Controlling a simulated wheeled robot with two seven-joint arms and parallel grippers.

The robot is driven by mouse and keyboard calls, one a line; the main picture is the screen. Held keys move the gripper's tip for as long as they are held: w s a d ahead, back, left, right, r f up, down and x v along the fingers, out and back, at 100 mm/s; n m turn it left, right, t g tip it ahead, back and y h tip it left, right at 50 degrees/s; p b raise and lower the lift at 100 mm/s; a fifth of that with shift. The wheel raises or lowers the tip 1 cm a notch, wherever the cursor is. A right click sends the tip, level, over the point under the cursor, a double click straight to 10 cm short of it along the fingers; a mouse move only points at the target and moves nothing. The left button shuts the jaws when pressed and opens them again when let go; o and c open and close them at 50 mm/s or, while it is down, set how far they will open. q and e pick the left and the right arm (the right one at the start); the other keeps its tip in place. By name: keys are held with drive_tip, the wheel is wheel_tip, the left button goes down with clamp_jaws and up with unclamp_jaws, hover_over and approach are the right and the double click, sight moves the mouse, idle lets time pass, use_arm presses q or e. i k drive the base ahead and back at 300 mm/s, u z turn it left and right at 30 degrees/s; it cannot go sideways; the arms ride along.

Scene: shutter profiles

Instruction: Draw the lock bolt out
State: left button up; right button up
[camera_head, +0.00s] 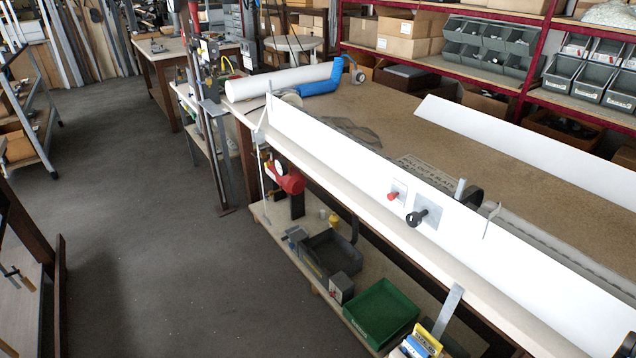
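A long white shutter profile (340,158) stands on edge along the front of the workbench. A grey plate (431,208) with a black knob (417,217) sits on its front face. Left of it is a small light plate with a red knob (392,196). A short grey cylinder (460,188) sticks up behind the profile's top edge, beside a black curved part (474,196). I cannot tell for certain which of these is the lock bolt. Neither of my grippers is in view.
The brown benchtop (400,115) behind is largely clear. A second white profile (530,140) lies there at right. A white roll (275,82) and blue piece (322,82) lie at the far end. A green bin (381,313) is on the lower shelf. The floor at left is open.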

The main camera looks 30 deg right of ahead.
sight(391, 196)
drive_tip(key=i, duration=0.9)
drive_tip(key=z, duration=0.45)
